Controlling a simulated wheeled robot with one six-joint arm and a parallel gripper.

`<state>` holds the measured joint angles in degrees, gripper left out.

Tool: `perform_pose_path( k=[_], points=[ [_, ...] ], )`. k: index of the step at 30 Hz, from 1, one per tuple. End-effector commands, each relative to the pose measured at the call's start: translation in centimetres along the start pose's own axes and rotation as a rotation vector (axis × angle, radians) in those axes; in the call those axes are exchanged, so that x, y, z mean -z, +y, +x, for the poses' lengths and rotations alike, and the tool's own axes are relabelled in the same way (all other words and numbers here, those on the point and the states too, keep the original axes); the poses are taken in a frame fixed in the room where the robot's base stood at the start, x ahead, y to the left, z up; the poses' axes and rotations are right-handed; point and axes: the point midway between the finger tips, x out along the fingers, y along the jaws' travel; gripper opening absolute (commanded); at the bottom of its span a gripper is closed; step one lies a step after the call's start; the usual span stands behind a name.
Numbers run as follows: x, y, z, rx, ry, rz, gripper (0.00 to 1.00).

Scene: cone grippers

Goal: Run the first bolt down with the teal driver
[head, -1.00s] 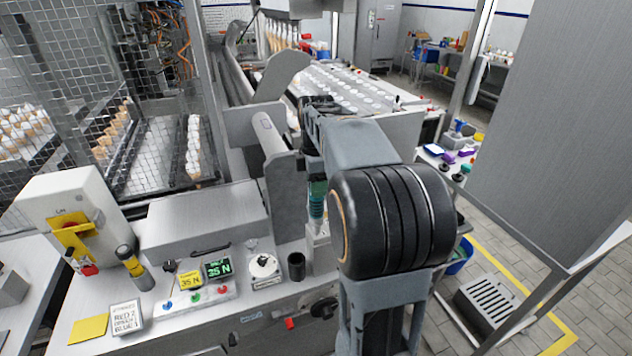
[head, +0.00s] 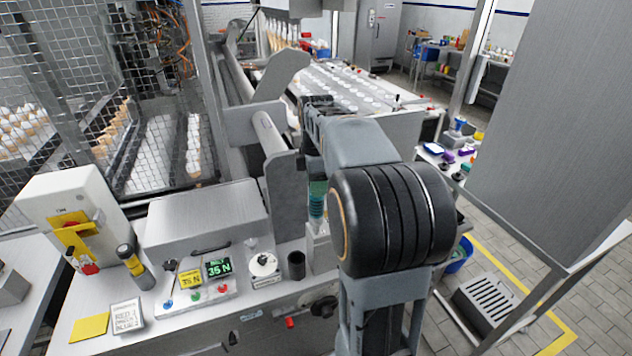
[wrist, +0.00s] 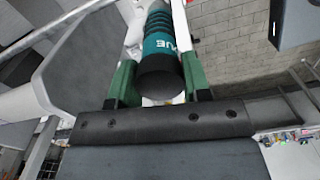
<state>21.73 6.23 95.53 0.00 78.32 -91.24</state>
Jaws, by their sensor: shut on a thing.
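The teal driver (wrist: 160,48) is in my gripper (wrist: 157,78) in the wrist view. It has a black end cap, a teal band with white lettering and a dark ribbed part beyond. The green fingers stand on both sides of it and are shut on it. In the head view the teal driver (head: 317,198) hangs upright below my arm, beside a grey upright plate. Its lower end is close to a light metal block at the bench edge. I cannot tell whether its tip touches a bolt; no bolt is clearly visible.
A grey upright plate (head: 285,195) stands just left of the driver.

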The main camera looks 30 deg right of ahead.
Motion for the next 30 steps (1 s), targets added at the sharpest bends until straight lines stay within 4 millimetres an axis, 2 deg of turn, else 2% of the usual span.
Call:
perform_pose_path(
  k=[30],
  points=[
    [0.0,0.0,1.4,-0.002,0.000,0.000,0.16]
  ],
)
